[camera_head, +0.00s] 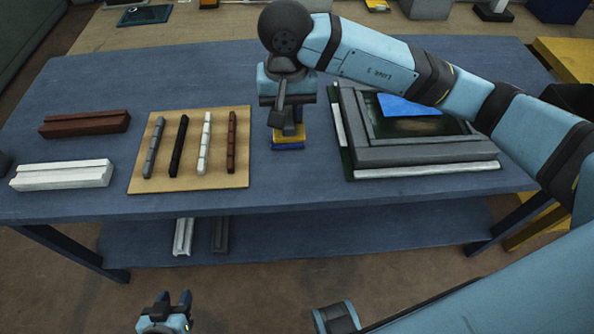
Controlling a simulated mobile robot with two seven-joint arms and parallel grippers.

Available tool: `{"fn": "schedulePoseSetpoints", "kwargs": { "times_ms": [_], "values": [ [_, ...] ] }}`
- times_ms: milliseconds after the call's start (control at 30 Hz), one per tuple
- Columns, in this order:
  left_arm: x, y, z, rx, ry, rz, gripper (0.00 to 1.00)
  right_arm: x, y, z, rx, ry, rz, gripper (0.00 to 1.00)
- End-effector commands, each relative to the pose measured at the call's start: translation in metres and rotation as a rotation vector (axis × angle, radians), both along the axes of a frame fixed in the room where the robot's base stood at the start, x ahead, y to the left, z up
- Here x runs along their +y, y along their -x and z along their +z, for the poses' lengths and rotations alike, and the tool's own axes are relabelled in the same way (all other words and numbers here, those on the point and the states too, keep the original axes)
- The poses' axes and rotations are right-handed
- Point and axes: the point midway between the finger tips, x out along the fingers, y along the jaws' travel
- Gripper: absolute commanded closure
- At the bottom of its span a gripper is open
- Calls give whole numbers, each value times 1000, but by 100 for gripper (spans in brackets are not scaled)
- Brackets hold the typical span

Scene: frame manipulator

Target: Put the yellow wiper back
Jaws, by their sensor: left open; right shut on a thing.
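The yellow wiper (288,135) is a small block, yellow on top with a blue lower part, in the middle of the blue table. My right gripper (287,126) reaches in from the right and is shut on the wiper from above. The wiper is at or just above the table top; I cannot tell if it touches. The fingers hide part of its upper side. My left gripper (171,304) is open and empty at the bottom of the view, in front of the table and below its top.
A board with several small bars (240,178) lies left of the wiper. A grey frame (420,156) with a blue piece (405,105) lies to the right. Brown (85,123) and white (62,174) mouldings lie at the left. The table (300,190) is bare in front of the wiper.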

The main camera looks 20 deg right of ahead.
Motion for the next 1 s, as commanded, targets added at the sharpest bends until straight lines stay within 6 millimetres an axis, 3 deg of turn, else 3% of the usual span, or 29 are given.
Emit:
{"fn": "schedulePoseSetpoints", "kwargs": {
  "times_ms": [300, 500, 767, 1000],
  "values": [
    [2, -1, 7, -9, -6, -3, 57, 0, 1, -85, 6, 0, -2, 100],
    [2, 0, 9, -15, -8, -4, 57, 0, 1, -128, 4, 1, -3, 100],
    [2, 0, 9, -11, -11, -5, 57, 0, 0, -149, 2, -1, -2, 100],
    [2, 1, 10, -11, -12, -6, 57, 0, 0, -182, 3, -1, -2, 100]
  ]
}}
